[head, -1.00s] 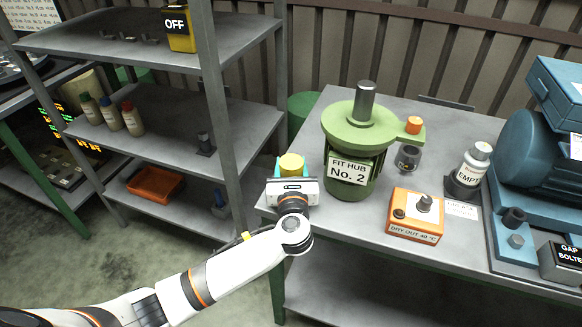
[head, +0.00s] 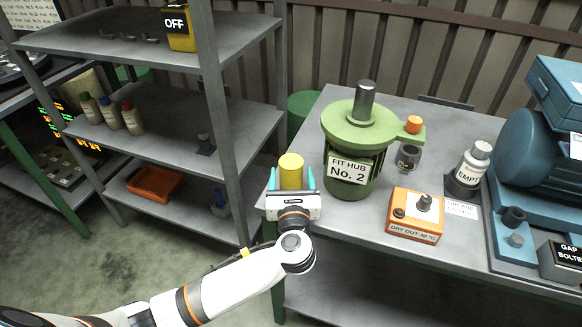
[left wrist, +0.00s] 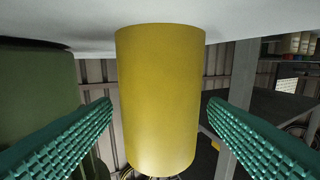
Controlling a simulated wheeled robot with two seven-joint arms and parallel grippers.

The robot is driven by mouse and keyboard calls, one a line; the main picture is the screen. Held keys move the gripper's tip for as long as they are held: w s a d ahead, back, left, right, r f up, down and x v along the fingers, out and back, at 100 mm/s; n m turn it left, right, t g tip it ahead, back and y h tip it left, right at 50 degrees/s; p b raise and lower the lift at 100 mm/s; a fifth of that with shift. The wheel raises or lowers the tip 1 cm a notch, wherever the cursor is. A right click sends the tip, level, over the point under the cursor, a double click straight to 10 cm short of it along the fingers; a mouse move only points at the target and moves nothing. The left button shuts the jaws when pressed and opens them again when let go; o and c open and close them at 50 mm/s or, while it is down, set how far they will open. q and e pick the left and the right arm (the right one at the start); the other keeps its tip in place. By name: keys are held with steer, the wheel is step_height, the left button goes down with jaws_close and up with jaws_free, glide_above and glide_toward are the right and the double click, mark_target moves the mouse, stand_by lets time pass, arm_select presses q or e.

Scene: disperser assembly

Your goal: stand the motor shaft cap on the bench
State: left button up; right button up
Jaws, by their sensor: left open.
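The motor shaft cap, a plain yellow cylinder (head: 291,173), stands upright on the left end of the grey bench (head: 457,258), left of the green hub. In the left wrist view the cap (left wrist: 160,100) fills the middle, its end against the pale bench surface at the top of the picture. My left gripper (head: 292,180) is open, its teal fingers to either side of the cap. In the wrist view there are gaps between the cap and both fingers. My right gripper is not in view.
The green hub fixture (head: 350,145), labelled No. 2, stands close right of the cap. An orange dry-out box (head: 415,213), a grey cup (head: 408,157) and an EMPTY bottle (head: 472,167) are farther right. Grey shelving (head: 228,150) stands left of the bench.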

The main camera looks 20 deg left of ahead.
arm_select(q)
steer(key=v, duration=0.8)
